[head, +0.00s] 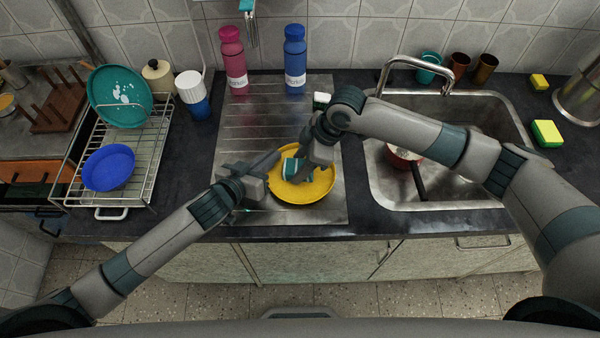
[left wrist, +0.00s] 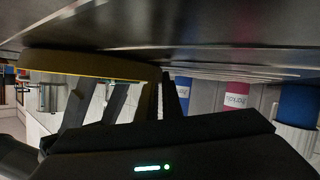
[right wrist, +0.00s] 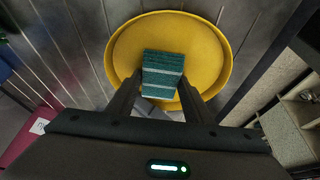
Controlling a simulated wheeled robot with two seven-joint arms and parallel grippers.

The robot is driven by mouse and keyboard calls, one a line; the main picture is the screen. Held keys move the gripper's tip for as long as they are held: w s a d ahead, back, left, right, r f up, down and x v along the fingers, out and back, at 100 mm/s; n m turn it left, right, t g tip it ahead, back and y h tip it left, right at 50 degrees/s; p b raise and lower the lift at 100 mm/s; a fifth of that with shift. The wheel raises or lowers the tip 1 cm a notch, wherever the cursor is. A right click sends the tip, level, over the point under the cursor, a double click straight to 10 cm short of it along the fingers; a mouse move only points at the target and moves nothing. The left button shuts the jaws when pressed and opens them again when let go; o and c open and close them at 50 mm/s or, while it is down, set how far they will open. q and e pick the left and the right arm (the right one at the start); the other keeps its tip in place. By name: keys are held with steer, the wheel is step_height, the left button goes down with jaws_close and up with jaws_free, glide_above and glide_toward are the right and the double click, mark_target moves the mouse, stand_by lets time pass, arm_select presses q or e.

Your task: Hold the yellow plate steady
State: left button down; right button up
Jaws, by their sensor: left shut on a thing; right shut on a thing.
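The yellow plate (head: 312,190) lies on the steel drainboard beside the sink. My left gripper (head: 270,168) is at its left edge, shut on the plate's rim. In the left wrist view the plate (left wrist: 75,63) shows edge-on, close to the fingers; their exact contact is dark. My right gripper (head: 302,170) is over the plate, shut on a teal sponge with pale stripes (right wrist: 163,72). The right wrist view shows the sponge between the fingers, over the round plate (right wrist: 215,55). I cannot tell whether the sponge touches the plate.
The sink (head: 475,120) with its faucet (head: 415,62) is right of the plate; a bowl (head: 402,157) sits in it. A dish rack (head: 143,165) holds a teal plate (head: 118,95) and a blue bowl (head: 109,168). Pink (head: 233,60) and blue (head: 295,60) bottles stand behind.

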steer(key=shift+w+d+f, duration=0.1)
steer(key=shift+w+f, duration=0.1)
steer(key=shift+w, duration=0.15)
stand_by(0.3)
steer(key=shift+s+d, duration=0.1)
steer(key=shift+s+r, duration=0.2)
steer(key=shift+s, duration=1.55)
steer(key=shift+w+r, duration=0.1)
steer(key=shift+w, duration=0.1)
steer(key=shift+w, duration=1.35)
steer(key=shift+w+f, duration=0.25)
steer(key=shift+w, duration=0.05)
